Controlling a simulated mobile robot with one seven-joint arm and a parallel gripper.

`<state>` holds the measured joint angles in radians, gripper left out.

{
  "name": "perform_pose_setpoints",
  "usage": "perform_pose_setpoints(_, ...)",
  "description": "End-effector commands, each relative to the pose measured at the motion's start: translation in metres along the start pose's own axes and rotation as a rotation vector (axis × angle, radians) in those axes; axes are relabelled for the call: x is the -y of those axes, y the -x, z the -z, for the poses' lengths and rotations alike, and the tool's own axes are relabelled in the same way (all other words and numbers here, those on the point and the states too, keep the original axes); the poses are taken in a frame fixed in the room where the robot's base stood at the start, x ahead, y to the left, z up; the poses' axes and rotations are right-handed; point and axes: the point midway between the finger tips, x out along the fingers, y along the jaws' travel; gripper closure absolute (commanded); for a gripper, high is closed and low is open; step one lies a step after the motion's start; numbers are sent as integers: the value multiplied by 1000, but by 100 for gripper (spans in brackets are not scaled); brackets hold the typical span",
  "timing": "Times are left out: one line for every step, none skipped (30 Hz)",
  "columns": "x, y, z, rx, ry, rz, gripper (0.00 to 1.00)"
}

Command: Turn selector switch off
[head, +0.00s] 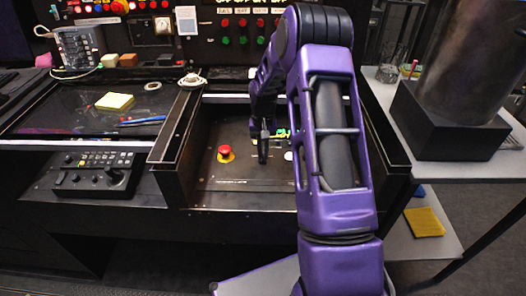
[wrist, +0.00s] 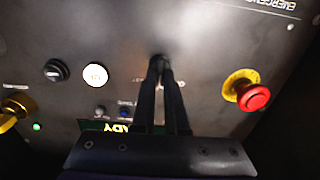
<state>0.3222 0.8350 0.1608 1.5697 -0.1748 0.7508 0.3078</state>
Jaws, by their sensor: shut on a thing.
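My gripper (head: 263,158) reaches down onto the black control panel (head: 235,180) in the head view. In the wrist view my gripper (wrist: 161,66) has its two dark fingers close together, shut on a small dark switch (wrist: 160,58) on the panel. It appears to be the selector switch. Small markings show on both sides of it. The fingers hide most of it, so I cannot tell its turned position.
A red emergency button (head: 226,153) with a yellow ring stands left of my gripper in the head view. In the wrist view a white round button (wrist: 95,75), a black knob (wrist: 56,70) and a gold part (wrist: 14,112) lie to the left. Raised panel walls (head: 172,140) flank the recess.

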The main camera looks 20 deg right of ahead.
Motion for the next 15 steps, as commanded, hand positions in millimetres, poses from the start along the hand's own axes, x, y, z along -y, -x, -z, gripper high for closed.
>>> perform_pose_setpoints(0,0,0,0,6,0,100)
perform_pose_setpoints(0,0,0,0,10,0,100)
perform_pose_setpoints(0,0,0,0,19,0,100)
perform_pose_setpoints(0,0,0,0,27,0,100)
perform_pose_setpoints(0,1,0,0,38,0,100)
perform_pose_setpoints(0,1,0,0,54,0,100)
perform_pose_setpoints(0,1,0,0,68,0,100)
perform_pose_setpoints(0,1,0,1,85,0,100)
perform_pose_setpoints(0,1,0,1,108,0,100)
perform_pose_setpoints(1,1,0,1,128,0,100)
perform_pose_setpoints(1,1,0,1,150,0,100)
perform_pose_setpoints(1,1,0,1,180,0,100)
perform_pose_setpoints(1,1,0,1,203,0,100)
perform_pose_setpoints(1,1,0,1,229,0,100)
perform_pose_setpoints(2,1,0,1,263,0,100)
